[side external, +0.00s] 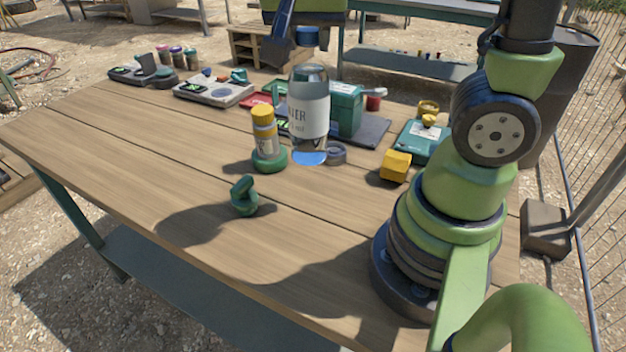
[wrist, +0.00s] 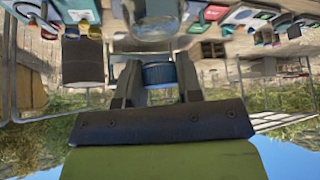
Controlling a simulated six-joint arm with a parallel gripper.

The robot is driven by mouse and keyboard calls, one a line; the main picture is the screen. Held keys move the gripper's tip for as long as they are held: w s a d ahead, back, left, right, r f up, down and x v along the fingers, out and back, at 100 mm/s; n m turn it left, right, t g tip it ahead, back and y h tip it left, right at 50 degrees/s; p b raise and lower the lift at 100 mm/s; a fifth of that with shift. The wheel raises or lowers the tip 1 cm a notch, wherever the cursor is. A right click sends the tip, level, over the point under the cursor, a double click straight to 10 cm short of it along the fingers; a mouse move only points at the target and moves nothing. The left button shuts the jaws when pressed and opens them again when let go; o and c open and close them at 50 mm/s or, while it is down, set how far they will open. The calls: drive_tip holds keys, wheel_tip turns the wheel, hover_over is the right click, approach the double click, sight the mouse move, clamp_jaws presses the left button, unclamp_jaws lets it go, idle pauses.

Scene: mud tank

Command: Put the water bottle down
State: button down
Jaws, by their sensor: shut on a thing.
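The water bottle (side external: 309,108) is clear with a white label and a blue cap (side external: 307,36). It hangs upright below my gripper (side external: 296,38), over the wooden table. My gripper, also in the wrist view (wrist: 157,85), is shut at the bottle's top, with the blue cap (wrist: 159,74) between the fingers. The clear bottle body also shows in the wrist view (wrist: 155,22). A flat blue disc (side external: 310,158) lies on the table just under the bottle's base. I cannot tell whether the base touches it.
A yellow-capped bottle (side external: 264,135) stands close left of the water bottle. A grey ring (side external: 336,153) and a green box (side external: 346,110) are close right and behind. A yellow block (side external: 396,165) and a green knobbed piece (side external: 244,196) lie nearby. The table's (side external: 150,165) front left is clear.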

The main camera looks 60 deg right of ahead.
sight(313, 104)
drive_tip(key=shift+s+f, duration=0.3)
drive_tip(key=shift+f, duration=4.85)
drive_tip(key=c, duration=0.8)
unclamp_jaws()
